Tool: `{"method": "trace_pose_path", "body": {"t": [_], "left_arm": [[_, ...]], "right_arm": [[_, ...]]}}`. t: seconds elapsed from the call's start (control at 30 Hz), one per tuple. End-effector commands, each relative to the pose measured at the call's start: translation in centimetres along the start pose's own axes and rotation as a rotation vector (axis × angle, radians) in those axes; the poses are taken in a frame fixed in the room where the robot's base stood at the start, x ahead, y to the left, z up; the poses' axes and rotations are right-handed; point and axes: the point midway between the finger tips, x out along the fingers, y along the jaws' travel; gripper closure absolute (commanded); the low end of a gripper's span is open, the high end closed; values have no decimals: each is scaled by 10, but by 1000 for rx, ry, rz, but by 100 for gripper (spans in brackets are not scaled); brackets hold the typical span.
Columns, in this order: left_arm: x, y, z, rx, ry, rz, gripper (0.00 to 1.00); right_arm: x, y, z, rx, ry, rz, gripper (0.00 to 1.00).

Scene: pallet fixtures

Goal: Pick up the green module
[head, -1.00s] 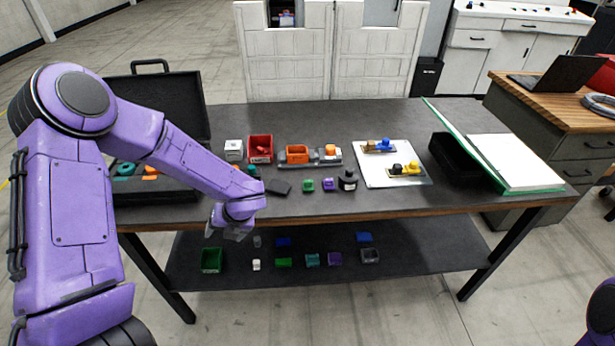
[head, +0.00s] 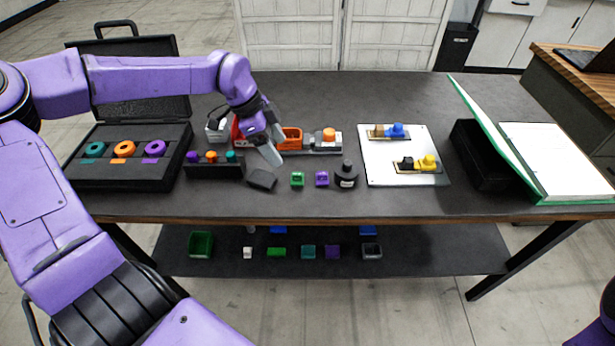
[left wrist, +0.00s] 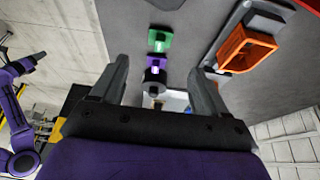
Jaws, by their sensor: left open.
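The green module (head: 297,180) is a small green block on the table top, left of a similar purple module (head: 322,179). In the left wrist view the green module (left wrist: 159,40) lies beyond the fingertips, with the purple module (left wrist: 155,62) beside it. My left gripper (head: 269,151) is open and empty above the table, to the left of and behind the green module in the head view. It also shows in the left wrist view (left wrist: 160,80), its two fingers spread apart. My right gripper is not seen.
A black cylinder (head: 346,176) stands right of the purple module. A dark block (head: 262,180) lies close left of the green module. An orange bin (head: 290,139) sits on a grey rail behind. A white board (head: 376,170) with parts lies right. The table front is clear.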

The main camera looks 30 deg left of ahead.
Motion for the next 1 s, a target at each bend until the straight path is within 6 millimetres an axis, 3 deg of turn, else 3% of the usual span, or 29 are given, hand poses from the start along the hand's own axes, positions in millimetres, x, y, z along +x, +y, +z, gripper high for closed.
{"method": "trace_pose_path", "body": {"t": [0.1,0.33,0.8,1.0], "left_arm": [[12,0,7,-4,0,-2,26],[51,-6,9,-14,-8,3,26],[111,-13,0,-12,-8,2,26],[116,-13,-1,-10,-5,-1,26]], "right_arm": [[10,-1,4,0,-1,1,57],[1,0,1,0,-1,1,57],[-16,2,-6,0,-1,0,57],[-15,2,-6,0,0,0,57]]}}
